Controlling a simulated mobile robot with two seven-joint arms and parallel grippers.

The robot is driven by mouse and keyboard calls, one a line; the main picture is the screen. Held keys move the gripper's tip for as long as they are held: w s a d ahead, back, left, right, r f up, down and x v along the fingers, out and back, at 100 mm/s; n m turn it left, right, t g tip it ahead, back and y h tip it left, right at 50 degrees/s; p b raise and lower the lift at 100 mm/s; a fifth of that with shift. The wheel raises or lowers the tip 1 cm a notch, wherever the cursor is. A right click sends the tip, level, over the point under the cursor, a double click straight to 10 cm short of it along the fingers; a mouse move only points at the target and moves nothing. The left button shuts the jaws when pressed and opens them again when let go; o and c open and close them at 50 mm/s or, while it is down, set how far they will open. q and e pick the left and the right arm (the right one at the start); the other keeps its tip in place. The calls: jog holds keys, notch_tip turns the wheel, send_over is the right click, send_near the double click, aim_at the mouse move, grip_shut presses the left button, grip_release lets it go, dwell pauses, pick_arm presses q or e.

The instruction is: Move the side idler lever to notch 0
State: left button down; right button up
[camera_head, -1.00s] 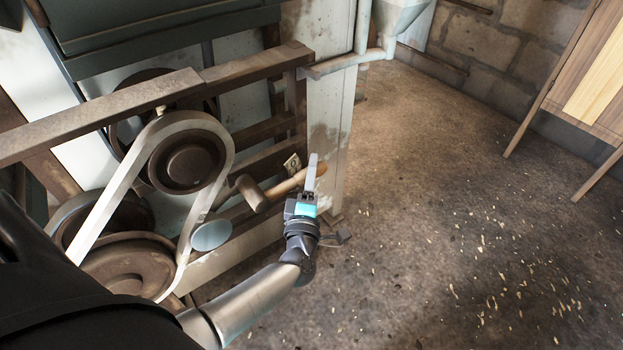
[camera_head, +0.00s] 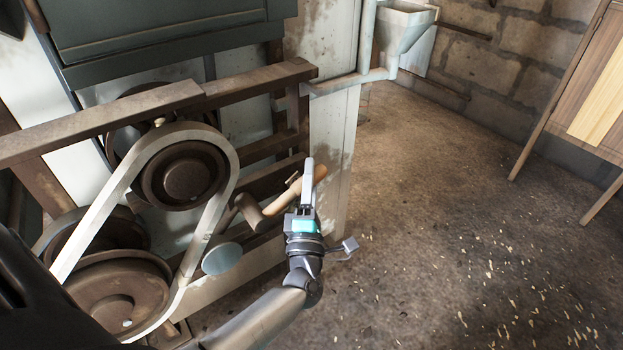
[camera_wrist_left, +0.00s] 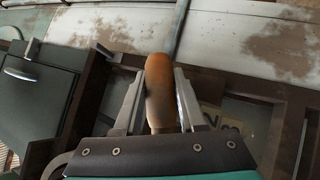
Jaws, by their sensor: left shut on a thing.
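The side idler lever has a wooden handle (camera_head: 285,196) that slants up to the right from a brown metal hub. Its grey-blue idler disc (camera_head: 222,258) is at the lower left, close beside the right run of the pale belt (camera_head: 105,205). My left gripper (camera_head: 308,180) is at the outer part of the handle. In the left wrist view, the handle (camera_wrist_left: 160,88) sits between the two fingers, which are shut on it. A pale plate with dark marks (camera_wrist_left: 213,118) is partly hidden behind the right finger; I cannot tell which notch the lever is at.
A brown frame rail (camera_head: 245,84) crosses above the belt wheels (camera_head: 183,178). A pale post (camera_head: 332,150) stands just behind the handle. A grey-blue hopper (camera_head: 402,32) and a wooden cabinet (camera_head: 575,95) are farther back. The floor to the right is open.

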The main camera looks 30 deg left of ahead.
pick_arm(q)
jog(key=shift+r, duration=0.15)
jog(key=c, duration=0.5)
grip_release()
jog(key=p+v, duration=0.2)
jog(key=v, duration=1.3)
pick_arm(e)
jog(key=s+d+g+h, duration=0.2)
jog(key=s+d+g, duration=0.1)
jog(key=s+d, duration=0.1)
jog(key=shift+d+r+g, duration=0.25)
jog(key=shift+r+g, duration=0.05)
jog(key=shift+r, duration=0.1)
pick_arm(q)
jog(key=shift+s, duration=0.15)
